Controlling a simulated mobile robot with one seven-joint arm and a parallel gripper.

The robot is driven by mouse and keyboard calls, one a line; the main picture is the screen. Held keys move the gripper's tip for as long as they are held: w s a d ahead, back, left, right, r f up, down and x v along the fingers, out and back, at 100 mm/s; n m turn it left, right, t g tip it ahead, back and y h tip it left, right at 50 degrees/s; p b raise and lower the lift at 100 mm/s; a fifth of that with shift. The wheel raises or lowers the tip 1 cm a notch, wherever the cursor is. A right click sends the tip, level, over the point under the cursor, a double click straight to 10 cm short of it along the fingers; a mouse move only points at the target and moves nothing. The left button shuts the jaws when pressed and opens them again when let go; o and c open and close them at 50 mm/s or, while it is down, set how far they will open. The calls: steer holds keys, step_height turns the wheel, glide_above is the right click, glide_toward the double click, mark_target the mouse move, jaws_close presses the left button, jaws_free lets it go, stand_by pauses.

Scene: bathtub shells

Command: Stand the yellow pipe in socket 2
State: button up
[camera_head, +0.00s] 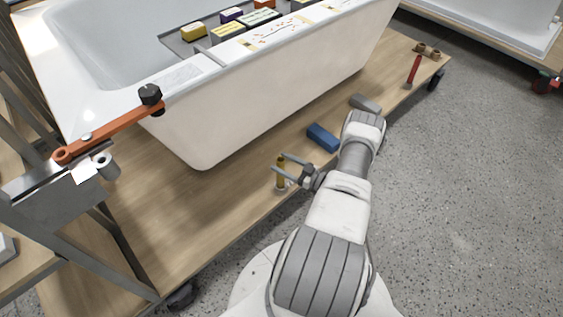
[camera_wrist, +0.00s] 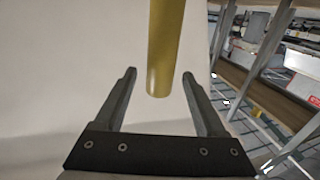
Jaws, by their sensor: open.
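The yellow pipe (camera_head: 280,171) is upright near the front edge of the wooden platform, with a small pale ring or fitting (camera_head: 282,188) at its foot. In the wrist view, the pipe (camera_wrist: 165,45) comes in from the top and its end shows between the fingers. My gripper (camera_head: 281,163) is open, with its fingers around the pipe's upper part in the head view. In the wrist view, a gap shows between the pipe and each finger of my gripper (camera_wrist: 160,75). I cannot make out any socket number.
A white bathtub shell (camera_head: 260,105) stands behind on the wooden platform (camera_head: 215,205). An orange-handled clamp (camera_head: 115,125) is at left. Grey floor (camera_head: 470,190) is clear at right.

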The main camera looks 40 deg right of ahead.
steer(key=p+v, duration=0.2)
steer(key=v, duration=1.4)
steer(key=shift+s, duration=0.35)
steer(key=shift+r, duration=0.1)
